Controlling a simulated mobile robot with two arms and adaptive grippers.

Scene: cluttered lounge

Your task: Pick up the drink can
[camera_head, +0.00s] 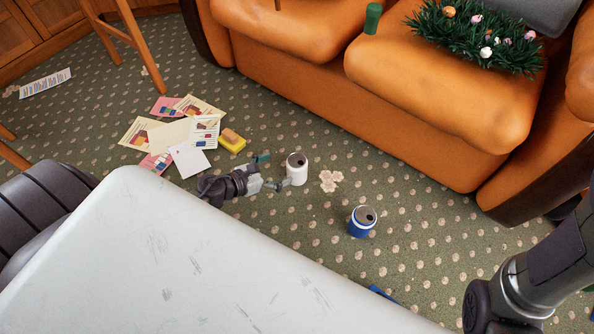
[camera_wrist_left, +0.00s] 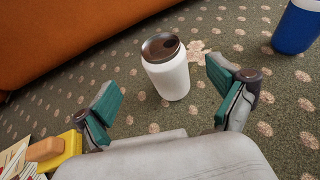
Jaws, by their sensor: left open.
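A white can with a dark brown top (camera_head: 296,170) stands upright on the carpet beyond the pale table. It also stands upright in the middle of the left wrist view (camera_wrist_left: 168,72). A blue can with a pale band and dark top (camera_head: 362,222) stands upright farther right; its blue side shows at the wrist view's upper right (camera_wrist_left: 296,26). My left gripper (camera_head: 272,171) is low over the carpet, just left of the white can. Its teal-padded fingers are spread, with the white can ahead between them and nothing held. My right gripper is out of view.
The pale table or panel (camera_head: 190,265) fills the lower left. An orange sofa (camera_head: 400,85) stands behind. A light patch (camera_head: 330,181) and bare carpet lie between the cans.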

